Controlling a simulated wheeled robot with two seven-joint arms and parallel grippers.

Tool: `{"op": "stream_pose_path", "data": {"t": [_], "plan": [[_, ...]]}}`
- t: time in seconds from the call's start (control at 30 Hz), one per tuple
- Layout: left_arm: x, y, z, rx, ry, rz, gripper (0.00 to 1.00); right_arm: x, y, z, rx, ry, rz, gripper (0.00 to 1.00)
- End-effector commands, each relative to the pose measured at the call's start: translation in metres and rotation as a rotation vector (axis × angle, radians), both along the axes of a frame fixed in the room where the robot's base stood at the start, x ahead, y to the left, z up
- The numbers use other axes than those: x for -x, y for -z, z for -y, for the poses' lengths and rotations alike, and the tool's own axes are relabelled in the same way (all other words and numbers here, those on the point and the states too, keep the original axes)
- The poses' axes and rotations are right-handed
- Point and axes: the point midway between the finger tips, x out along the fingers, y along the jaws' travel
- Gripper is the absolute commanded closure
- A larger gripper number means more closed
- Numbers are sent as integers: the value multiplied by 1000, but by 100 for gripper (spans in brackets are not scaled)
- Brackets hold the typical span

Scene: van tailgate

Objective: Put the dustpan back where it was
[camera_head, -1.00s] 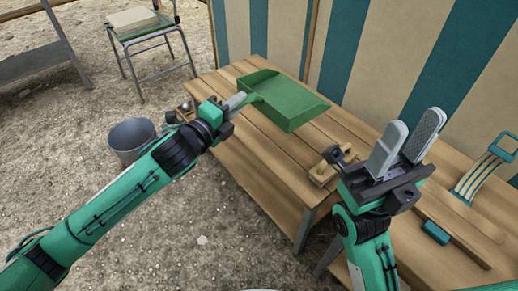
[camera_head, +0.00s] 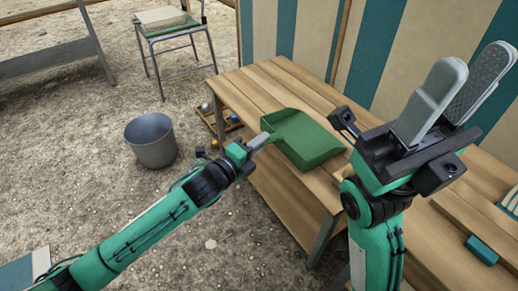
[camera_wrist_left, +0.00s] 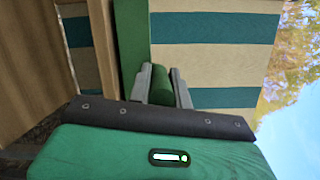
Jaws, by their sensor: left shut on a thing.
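The green dustpan (camera_head: 308,138) is in the head view, its pan over the near part of the wooden table and its handle pointing left past the table's edge. My left gripper (camera_head: 257,143) is shut on the handle. In the left wrist view the green handle (camera_wrist_left: 160,88) sits between the two grey fingers, with the pan (camera_wrist_left: 130,35) beyond. I cannot tell whether the pan touches the table. My right gripper (camera_head: 455,95) is raised in front of the table, its two fingers apart with nothing between them.
The wooden table (camera_head: 270,85) stands against a striped wall (camera_head: 400,50). A grey bucket (camera_head: 151,140) is on the gravel at left. A low wooden tray (camera_head: 213,117) with several balls lies by the table. A chair (camera_head: 175,35) is behind. A teal block (camera_head: 482,250) lies at right.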

Motion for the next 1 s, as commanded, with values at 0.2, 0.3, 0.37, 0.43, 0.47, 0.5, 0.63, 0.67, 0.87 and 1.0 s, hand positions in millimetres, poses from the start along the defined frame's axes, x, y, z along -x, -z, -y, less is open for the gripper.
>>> {"op": "stream_pose_path", "data": {"t": [0.2, 0.3, 0.37, 0.43, 0.47, 0.5, 0.63, 0.67, 0.87, 1.0], "plan": [[0, 6, 0, 1, 1, 3, 100, 1, -1, 0, -3, -3, 6, 64], [0, 6, 0, 1, 1, 3, 100, 1, -1, 0, -3, -3, 6, 64], [0, 7, 0, 1, 1, 3, 100, 1, -1, 0, -3, -3, 6, 64], [0, 10, 0, 0, -1, 2, 78, 1, -1, 0, -3, -3, 6, 64], [0, 9, 0, 0, -1, 2, 72, 1, -1, 0, -4, -3, 7, 64], [0, 9, 0, 0, 0, 1, 65, 1, -1, 0, -4, -3, 7, 64], [0, 9, 0, 0, 0, 1, 58, 1, -1, 0, -4, -2, 7, 64], [0, 9, 0, 0, 0, 1, 58, 1, -1, 0, -4, -2, 7, 64], [0, 7, 0, 0, 0, 2, 58, 1, -1, 0, -4, -2, 7, 64], [8, 6, -7, -1, 0, -2, 58, 2, -7, 0, -6, -2, 10, 64]]}}
